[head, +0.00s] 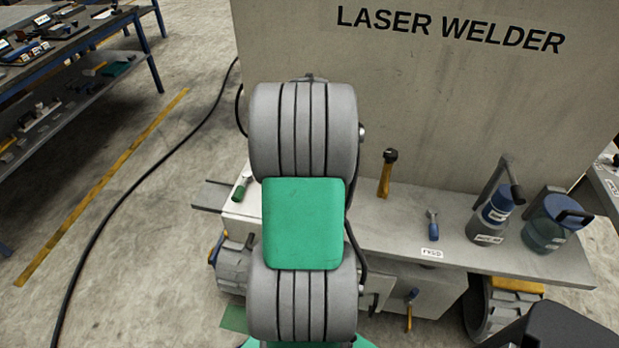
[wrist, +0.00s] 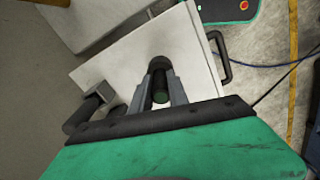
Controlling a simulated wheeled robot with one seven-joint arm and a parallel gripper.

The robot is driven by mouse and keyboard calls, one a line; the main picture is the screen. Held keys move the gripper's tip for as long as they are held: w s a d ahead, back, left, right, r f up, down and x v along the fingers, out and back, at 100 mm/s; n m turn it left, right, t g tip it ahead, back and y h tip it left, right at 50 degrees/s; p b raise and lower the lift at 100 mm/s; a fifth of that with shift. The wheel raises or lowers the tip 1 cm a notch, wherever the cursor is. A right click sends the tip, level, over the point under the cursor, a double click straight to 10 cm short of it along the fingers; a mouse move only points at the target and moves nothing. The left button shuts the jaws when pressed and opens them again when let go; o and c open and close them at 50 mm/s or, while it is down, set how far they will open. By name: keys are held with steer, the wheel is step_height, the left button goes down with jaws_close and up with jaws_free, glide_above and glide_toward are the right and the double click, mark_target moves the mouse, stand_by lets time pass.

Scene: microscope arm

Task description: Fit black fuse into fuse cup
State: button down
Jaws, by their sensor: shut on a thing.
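In the wrist view my gripper (wrist: 163,90) is shut on the black fuse (wrist: 160,82), a dark cylinder with a green patch at its near end. The fuse is between the two grey fingers and points at a white panel. A dark round opening (wrist: 158,63), which looks like the fuse cup, is in the panel just beyond the fingertips. The fuse's far end overlaps this opening in the picture; I cannot tell whether it is inside or in front of it. In the head view my own arm hides the gripper, fuse and cup.
A dark cylinder (wrist: 82,113) and a grey block (wrist: 97,95) are left of my fingers. A black handle (wrist: 221,57) stands at the panel's right edge. In the head view a green-handled item (head: 242,187), a yellow tool (head: 386,178) and bottles (head: 492,218) are on the bench (head: 400,240).

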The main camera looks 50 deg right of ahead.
steer(key=shift+f+b, duration=0.4)
steer(key=shift+f, duration=0.4)
steer(key=c, duration=1.2)
jaws_free()
steer(key=shift+r, duration=0.1)
steer(key=shift+r, duration=0.1)
step_height(320, 180, up, 8)
steer(key=shift+f, duration=0.2)
